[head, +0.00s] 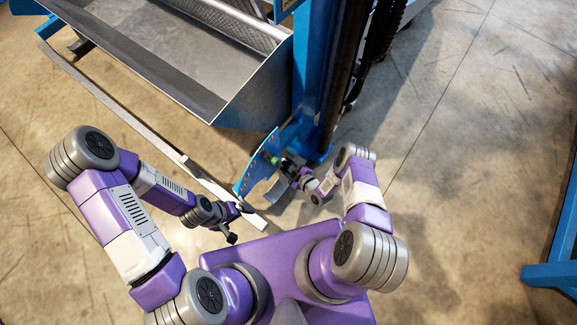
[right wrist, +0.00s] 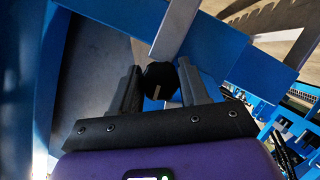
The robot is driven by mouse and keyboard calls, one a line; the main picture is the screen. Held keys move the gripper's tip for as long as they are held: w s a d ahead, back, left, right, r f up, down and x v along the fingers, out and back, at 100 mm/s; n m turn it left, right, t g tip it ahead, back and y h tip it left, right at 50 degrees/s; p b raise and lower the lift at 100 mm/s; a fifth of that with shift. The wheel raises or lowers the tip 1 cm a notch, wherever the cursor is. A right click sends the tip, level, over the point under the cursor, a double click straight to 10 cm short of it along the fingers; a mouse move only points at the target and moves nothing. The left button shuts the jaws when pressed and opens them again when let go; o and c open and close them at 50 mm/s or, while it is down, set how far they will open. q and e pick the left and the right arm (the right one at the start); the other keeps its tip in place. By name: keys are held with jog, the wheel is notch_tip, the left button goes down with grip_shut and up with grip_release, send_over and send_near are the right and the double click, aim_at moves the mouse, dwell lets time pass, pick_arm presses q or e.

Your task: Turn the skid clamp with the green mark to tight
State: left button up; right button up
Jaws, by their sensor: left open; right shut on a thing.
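The skid clamp's dark knob (right wrist: 157,78) sits between the two fingers of my right gripper (right wrist: 160,84) in the right wrist view. A short pale line shows on the knob's face, pointing down in that picture. In the head view my right gripper (head: 287,165) is at the blue bracket plate (head: 255,163), shut on the knob, which is mostly hidden there. A small green mark (head: 275,158) shows beside the gripper. My left gripper (head: 238,222) is open and empty, low near the end of a long grey rail.
A large grey metal trough (head: 190,75) on a blue frame fills the upper left. A blue upright post (head: 318,85) stands just behind the bracket. The grey rail (head: 130,120) runs diagonally past my left arm. Concrete floor at the right is clear up to another blue frame (head: 550,275).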

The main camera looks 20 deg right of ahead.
jog(key=m+g+y, duration=0.1)
jog(key=m, duration=0.2)
jog(key=shift+d+g, duration=0.1)
jog(key=shift+g, duration=0.2)
jog(key=m+g+y, duration=0.1)
jog(key=m+y, duration=0.1)
jog(key=m, duration=0.1)
jog(key=shift+m+g, duration=0.3)
jog(key=m+g+y, duration=0.1)
jog(key=m+y, duration=0.1)
jog(key=m, duration=0.1)
jog(key=m+y, duration=0.2)
jog(key=m, duration=0.1)
jog(key=shift+m+y, duration=0.3)
jog(key=shift+m, duration=0.1)
dwell(0.4)
jog(key=o, duration=1.1)
jog(key=shift+c, duration=0.2)
jog(key=v, duration=0.7)
jog(key=shift+d, duration=0.25)
